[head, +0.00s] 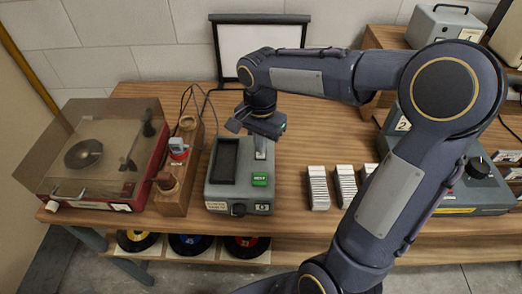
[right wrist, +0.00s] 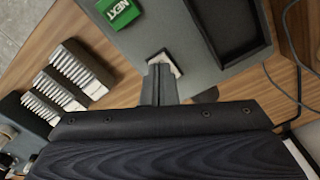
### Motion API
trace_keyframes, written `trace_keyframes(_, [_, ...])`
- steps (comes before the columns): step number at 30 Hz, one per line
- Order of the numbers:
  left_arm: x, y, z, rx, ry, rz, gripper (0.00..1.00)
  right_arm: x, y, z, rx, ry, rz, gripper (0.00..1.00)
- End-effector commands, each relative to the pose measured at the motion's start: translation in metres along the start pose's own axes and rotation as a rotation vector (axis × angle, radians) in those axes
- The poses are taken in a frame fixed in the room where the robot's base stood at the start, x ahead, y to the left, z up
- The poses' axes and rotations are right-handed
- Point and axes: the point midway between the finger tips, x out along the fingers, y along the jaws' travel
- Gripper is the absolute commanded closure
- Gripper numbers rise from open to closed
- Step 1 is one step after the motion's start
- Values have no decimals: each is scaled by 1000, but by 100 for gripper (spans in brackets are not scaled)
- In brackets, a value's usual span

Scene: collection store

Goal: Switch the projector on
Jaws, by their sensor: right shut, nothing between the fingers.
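The projector (head: 240,172) is a grey-green box on the table, with a dark recess on its top left and a green NEXT button (head: 260,179) at its front right. The button also shows in the right wrist view (right wrist: 122,12). Behind the button is a small pale plate (right wrist: 164,64). My right gripper (head: 262,150) comes down from above, its fingers shut and empty. In the right wrist view its fingertips (right wrist: 160,70) are at the pale plate and partly hide it; I cannot tell whether they touch it. My left gripper is not in view.
Several stacks of white slides (head: 318,188) stand right of the projector. A wooden block (head: 183,160) and a red record player (head: 95,185) with a tinted lid are to the left. A grey machine (head: 470,190) with a black knob is at right. A white screen (head: 255,45) stands behind.

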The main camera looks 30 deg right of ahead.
Motion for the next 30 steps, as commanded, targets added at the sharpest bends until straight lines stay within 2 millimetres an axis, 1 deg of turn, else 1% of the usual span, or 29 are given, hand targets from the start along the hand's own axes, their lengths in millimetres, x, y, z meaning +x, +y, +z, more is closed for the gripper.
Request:
trace_keyframes(28, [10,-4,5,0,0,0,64,15,0,0,0,0,0,100])
trace_keyframes(30, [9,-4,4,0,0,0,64,14,0,0,0,0,0,100])
